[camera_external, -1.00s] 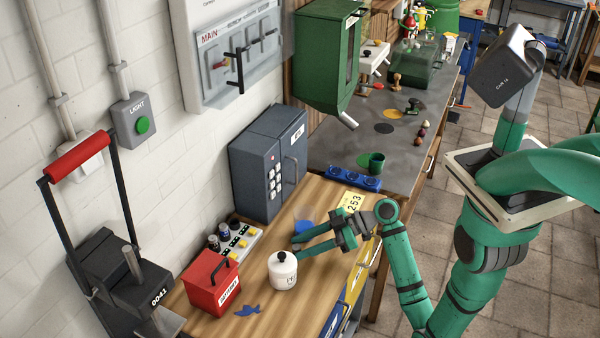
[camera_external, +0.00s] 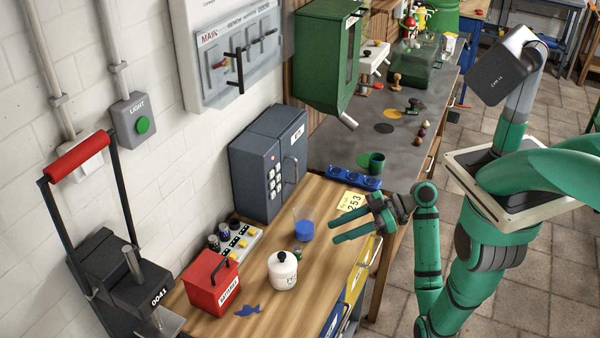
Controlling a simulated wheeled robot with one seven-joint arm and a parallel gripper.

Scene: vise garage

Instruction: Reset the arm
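My gripper (camera_external: 332,228) is at the end of my green arm, above the right edge of the wooden workbench (camera_external: 318,190). Its two green fingers point left and are spread apart, with nothing visible between them. A clear cup with blue contents (camera_external: 304,229) stands upright on the bench, left of the fingertips and apart from them. A white jar with a black knob (camera_external: 283,272) stands below it in the picture. A small green item (camera_external: 298,254) sits between the cup and the jar.
A red box (camera_external: 212,284), a blue safe (camera_external: 268,165) and a black press with a red handle (camera_external: 120,270) stand along the wall side. The tiled floor on the right is open.

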